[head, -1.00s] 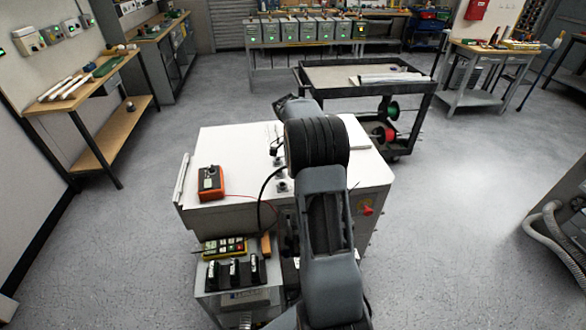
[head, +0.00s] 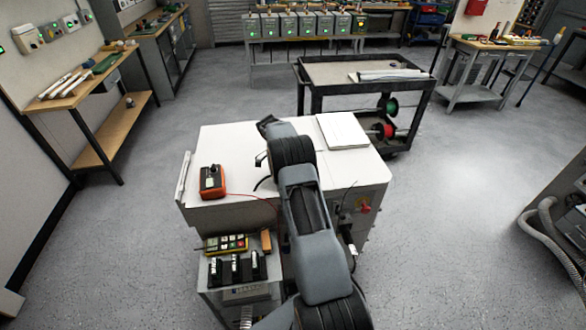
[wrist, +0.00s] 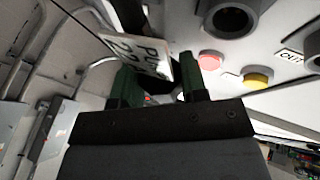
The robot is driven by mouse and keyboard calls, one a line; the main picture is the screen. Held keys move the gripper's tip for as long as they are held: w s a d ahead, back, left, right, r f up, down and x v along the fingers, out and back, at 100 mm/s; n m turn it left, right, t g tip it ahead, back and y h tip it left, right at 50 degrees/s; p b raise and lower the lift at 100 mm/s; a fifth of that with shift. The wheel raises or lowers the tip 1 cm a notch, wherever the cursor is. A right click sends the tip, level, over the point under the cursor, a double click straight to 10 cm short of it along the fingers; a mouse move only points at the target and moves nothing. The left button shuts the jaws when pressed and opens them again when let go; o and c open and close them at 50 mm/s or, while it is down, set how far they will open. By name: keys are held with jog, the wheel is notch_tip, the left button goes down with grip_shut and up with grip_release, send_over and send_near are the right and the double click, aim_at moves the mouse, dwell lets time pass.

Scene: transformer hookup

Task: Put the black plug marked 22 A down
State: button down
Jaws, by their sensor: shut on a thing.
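The black plug (wrist: 150,52) carries a white label, partly readable as "PLU" and "22", and shows tilted in the wrist view. My gripper (wrist: 158,72) is shut on it, with one green fingertip on each side. Much of the plug's black body is hidden by the label and fingers. In the head view my arm hides the gripper and most of the plug; a short black cable (head: 263,183) shows beside the arm over the white cabinet top (head: 235,150).
An orange meter (head: 211,181) stands on the cabinet's left. Several black labelled pieces (head: 235,267) stand on a low shelf in front, near a yellow keypad (head: 226,243). The wrist view shows a dark round socket (wrist: 232,17), a red button (wrist: 210,60) and a yellow button (wrist: 257,77).

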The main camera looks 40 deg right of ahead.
jog(key=shift+f, duration=0.2)
jog(key=shift+f+b, duration=0.6)
jog(key=shift+b, duration=0.05)
jog(key=c, duration=0.7)
grip_release()
jog(key=shift+s, duration=0.1)
jog(key=shift+o, duration=0.2)
